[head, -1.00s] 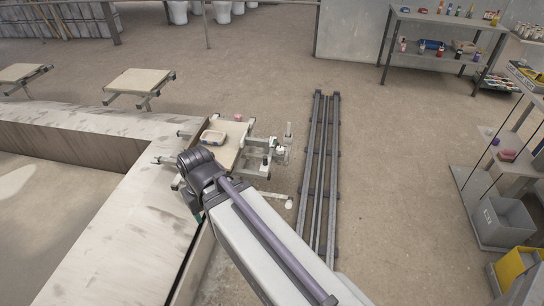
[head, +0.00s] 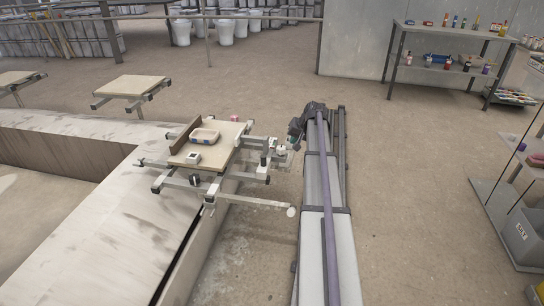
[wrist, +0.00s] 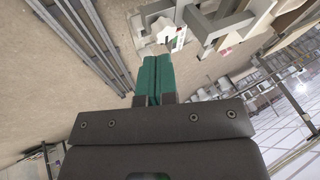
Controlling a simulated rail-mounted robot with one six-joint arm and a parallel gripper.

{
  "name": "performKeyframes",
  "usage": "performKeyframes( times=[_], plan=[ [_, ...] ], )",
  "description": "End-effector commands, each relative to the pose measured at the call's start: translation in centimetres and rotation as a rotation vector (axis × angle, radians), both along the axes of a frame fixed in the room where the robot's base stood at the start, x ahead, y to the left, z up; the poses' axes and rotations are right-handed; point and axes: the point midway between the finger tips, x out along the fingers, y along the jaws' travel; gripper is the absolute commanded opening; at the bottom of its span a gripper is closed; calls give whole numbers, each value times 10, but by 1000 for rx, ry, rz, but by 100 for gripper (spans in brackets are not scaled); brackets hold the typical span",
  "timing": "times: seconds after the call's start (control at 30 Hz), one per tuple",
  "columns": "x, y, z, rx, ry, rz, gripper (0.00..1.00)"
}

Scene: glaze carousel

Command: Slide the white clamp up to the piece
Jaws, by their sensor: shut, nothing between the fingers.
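A small white block with a dark mark (head: 194,158), which may be the white clamp, stands on the board's front part, apart from the piece. Another whitish fitting (head: 281,149) is on the station's right arm; I cannot tell which is the clamp. My gripper (head: 294,131) is right of the station, beside that fitting. In the wrist view its green fingers (wrist: 157,72) are shut and empty, with a white fitting (wrist: 178,40) just beyond them.
A dark upright strip (head: 185,136) edges the board's left side. Grey metal arms and knobs (head: 196,180) stick out around the station. A reddish item (head: 234,118) is at its back. Floor rails (head: 341,150) run right of the station, with open floor beyond.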

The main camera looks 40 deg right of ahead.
Motion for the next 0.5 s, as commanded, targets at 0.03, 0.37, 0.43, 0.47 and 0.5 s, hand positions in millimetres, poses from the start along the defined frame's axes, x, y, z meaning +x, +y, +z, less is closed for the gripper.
performKeyframes(
  times=[0.03, 0.37, 0.43, 0.47, 0.5],
  plan=[
    [24, -13, 10, -1, -46, -3, 0],
    [41, -14, 7, -24, -115, -8, 0],
    [47, -14, -4, -24, -115, -8, 0],
    [50, -14, -9, -24, -115, -9, 0],
    [55, -14, -17, -24, -114, -8, 0]
  ],
)
